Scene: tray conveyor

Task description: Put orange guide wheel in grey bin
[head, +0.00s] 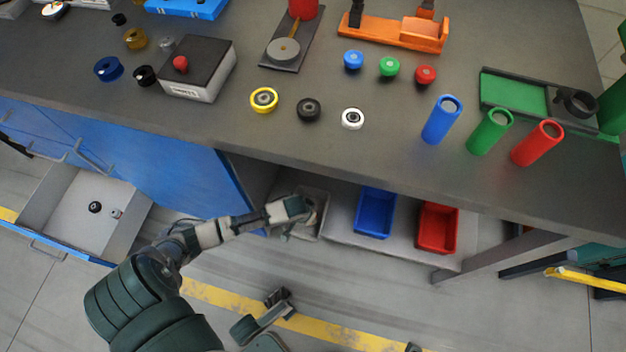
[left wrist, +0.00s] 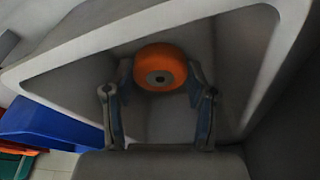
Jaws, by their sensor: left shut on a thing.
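In the left wrist view, the orange guide wheel (left wrist: 160,68), with a dark hub, sits between the two fingers of my left gripper (left wrist: 160,82), which is shut on it. The walls of the grey bin (left wrist: 75,75) surround the wheel and fingertips; whether the wheel touches the bin floor is unclear. In the head view, the grey bin (head: 324,205) stands on the low shelf under the table. My left gripper (head: 303,225) reaches in over it, and the wheel cannot be made out there.
A blue bin (head: 375,213) and a red bin (head: 438,228) stand right of the grey one. The table edge overhangs the shelf. An open drawer (head: 72,215) holds small parts at left. Wheels, caps and cylinders stand on the table (head: 230,125).

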